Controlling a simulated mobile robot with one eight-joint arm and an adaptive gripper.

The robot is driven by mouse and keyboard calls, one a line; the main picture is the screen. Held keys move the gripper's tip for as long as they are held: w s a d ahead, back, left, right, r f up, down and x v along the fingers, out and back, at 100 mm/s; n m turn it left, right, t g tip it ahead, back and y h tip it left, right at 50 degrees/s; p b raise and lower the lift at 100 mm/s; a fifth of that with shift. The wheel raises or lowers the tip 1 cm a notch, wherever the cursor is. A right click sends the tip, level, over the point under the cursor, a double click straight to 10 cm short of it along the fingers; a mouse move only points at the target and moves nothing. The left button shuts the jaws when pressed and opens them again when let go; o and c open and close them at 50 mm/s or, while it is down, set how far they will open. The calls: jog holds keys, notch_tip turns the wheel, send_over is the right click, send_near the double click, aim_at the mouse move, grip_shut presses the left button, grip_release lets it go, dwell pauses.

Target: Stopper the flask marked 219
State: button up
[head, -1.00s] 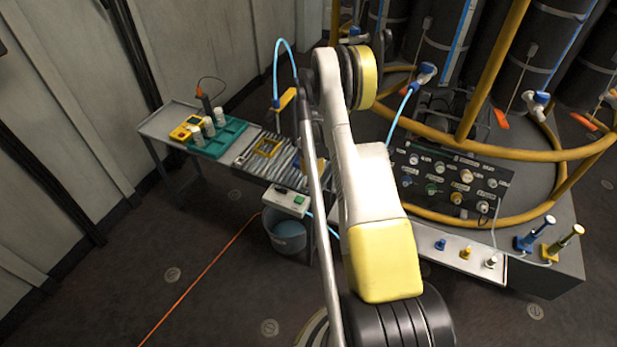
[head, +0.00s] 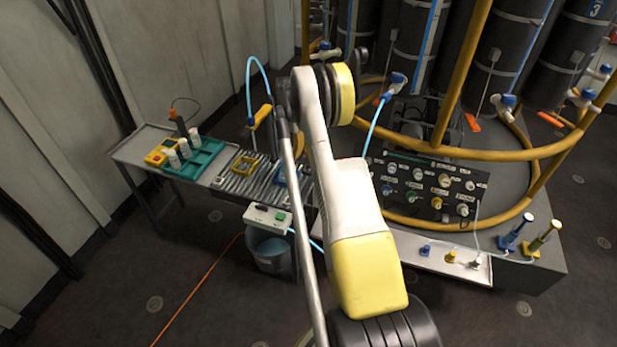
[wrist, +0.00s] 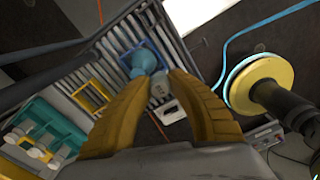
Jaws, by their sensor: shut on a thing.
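My gripper (wrist: 160,78) shows in the wrist view as two yellow-brown fingers, shut on a small pale grey piece (wrist: 158,84) at their tips. A blue rounded thing (wrist: 140,60) lies against or just beyond this piece; I cannot tell whether the two are joined. Blue, yellow and white plugs (head: 425,250) (head: 451,257) (head: 476,263) stand on a pale tray (head: 405,254) at the right. No mark 219 is legible.
A yellow frame (head: 244,160) lies on the rollers (head: 228,178). A teal rack (head: 207,158) with white bottles stands left of it, beside a yellow device (head: 156,157). A bucket (head: 268,252) stands below. Yellow rails (head: 470,154) and a valve panel (head: 425,188) lie right.

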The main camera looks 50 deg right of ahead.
jog(key=shift+w+a+f+b, duration=0.1)
jog(key=shift+w+f+b, duration=0.2)
jog(key=shift+w, duration=0.4)
jog(key=shift+w+f+b, duration=0.2)
jog(key=shift+w+b, duration=0.2)
jog(key=shift+w, duration=0.3)
jog(key=shift+w+a+f+b, duration=0.1)
jog(key=shift+w+f+b, duration=0.2)
jog(key=shift+w, duration=0.4)
jog(key=shift+f+b, duration=0.25)
jog(key=shift+b, duration=0.1)
jog(key=shift+f, duration=0.15)
jog(key=shift+f+b, duration=0.65)
jog(key=shift+f, duration=0.2)
jog(key=shift+f+b, duration=0.45)
jog(key=shift+f, duration=0.05)
jog(key=o, duration=1.5)
